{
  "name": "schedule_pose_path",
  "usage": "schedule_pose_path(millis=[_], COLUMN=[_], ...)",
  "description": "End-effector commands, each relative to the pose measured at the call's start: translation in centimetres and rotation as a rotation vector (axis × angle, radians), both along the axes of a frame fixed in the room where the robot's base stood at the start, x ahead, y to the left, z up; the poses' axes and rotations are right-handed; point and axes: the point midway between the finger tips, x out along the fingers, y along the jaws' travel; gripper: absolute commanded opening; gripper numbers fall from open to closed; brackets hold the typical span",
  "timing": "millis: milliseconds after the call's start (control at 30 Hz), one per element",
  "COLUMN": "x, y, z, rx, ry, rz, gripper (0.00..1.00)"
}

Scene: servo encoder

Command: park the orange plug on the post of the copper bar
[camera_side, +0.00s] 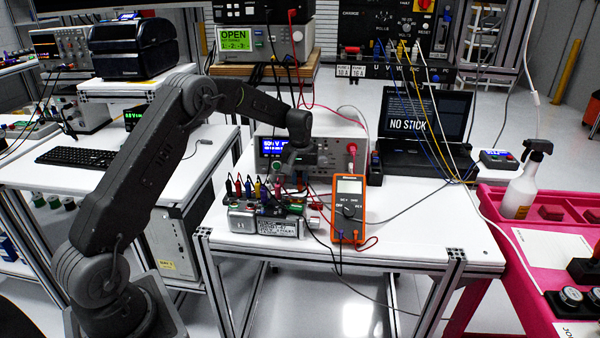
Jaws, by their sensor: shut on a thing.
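My gripper (283,168) points down in front of the bench power supply, above the right part of the servo unit (262,222) on the white table. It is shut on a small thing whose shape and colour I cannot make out. Several plugs with dark, yellow and blue colours stand in a row (247,188) along the top of the unit. Red plugs or leads show at its right end, close below my gripper. I cannot single out the orange plug, the copper bar or its post at this size.
An orange multimeter (349,208) stands right of the unit, with loose leads around it. The power supply (330,150) is close behind my gripper. A laptop (425,118) is behind right. Cables hang over the table. The table's right front (430,225) is mostly free.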

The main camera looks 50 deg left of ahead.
Motion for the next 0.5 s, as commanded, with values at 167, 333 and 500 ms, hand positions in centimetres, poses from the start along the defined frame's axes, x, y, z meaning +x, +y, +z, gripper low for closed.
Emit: schedule_pose_path(millis=[167,333,500], x=[0.0,0.0,0.0], y=[0.0,0.0,0.0], z=[-1.2,-2.3,-2.9], rx=[0.000,-0.001,-0.001], ry=[0.001,0.002,0.001], rz=[0.000,0.000,0.000], gripper=[0.00,0.00,0.00])
